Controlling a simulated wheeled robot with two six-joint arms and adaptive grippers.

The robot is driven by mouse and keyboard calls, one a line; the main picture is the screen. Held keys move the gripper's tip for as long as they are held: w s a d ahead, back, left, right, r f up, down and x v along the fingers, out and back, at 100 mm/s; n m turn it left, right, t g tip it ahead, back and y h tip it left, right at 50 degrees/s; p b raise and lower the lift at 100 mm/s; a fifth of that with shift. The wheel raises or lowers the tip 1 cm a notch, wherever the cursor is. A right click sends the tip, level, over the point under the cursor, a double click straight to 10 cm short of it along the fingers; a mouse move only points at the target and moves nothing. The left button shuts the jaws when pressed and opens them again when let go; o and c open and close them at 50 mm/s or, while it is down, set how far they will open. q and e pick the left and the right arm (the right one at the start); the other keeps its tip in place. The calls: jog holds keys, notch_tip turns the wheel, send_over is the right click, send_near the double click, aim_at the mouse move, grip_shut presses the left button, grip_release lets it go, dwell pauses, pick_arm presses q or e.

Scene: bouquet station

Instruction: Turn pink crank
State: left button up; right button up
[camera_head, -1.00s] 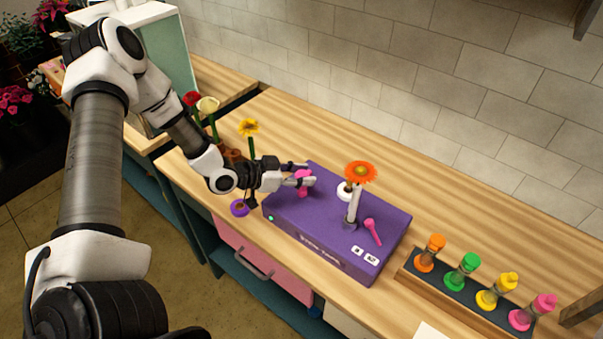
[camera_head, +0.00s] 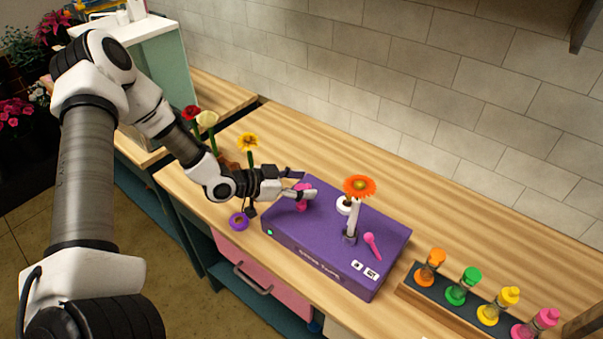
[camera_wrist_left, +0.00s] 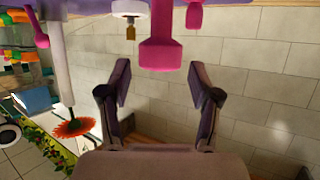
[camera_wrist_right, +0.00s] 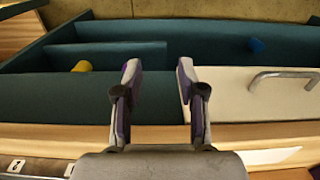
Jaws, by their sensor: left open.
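A purple box (camera_head: 318,248) stands on the wooden counter. A pink crank part (camera_head: 303,198) rises at its back left corner, and it shows large in the left wrist view (camera_wrist_left: 160,48). My left gripper (camera_head: 302,184) is open beside it. In the left wrist view the open fingers (camera_wrist_left: 160,82) lie to either side of the line of the pink part, with no visible grip on it. A second pink handle (camera_head: 372,245) lies on the box's right part. My right gripper (camera_wrist_right: 158,75) is open and empty in the right wrist view; the head view does not show it.
An orange flower (camera_head: 359,187) stands by a grey-white post (camera_head: 352,220) on the box. A purple ring (camera_head: 239,221) lies left of the box. A rack (camera_head: 455,309) with several coloured bottles stands at right. Flowers stand behind my left arm. The counter behind the box is clear.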

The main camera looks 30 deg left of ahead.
pick_arm(q)
notch_tip(320, 180, up, 8)
jog(key=shift+s+r, duration=0.1)
jog(key=shift+r, duration=0.1)
jog(key=shift+f, duration=0.1)
dwell(0.9)
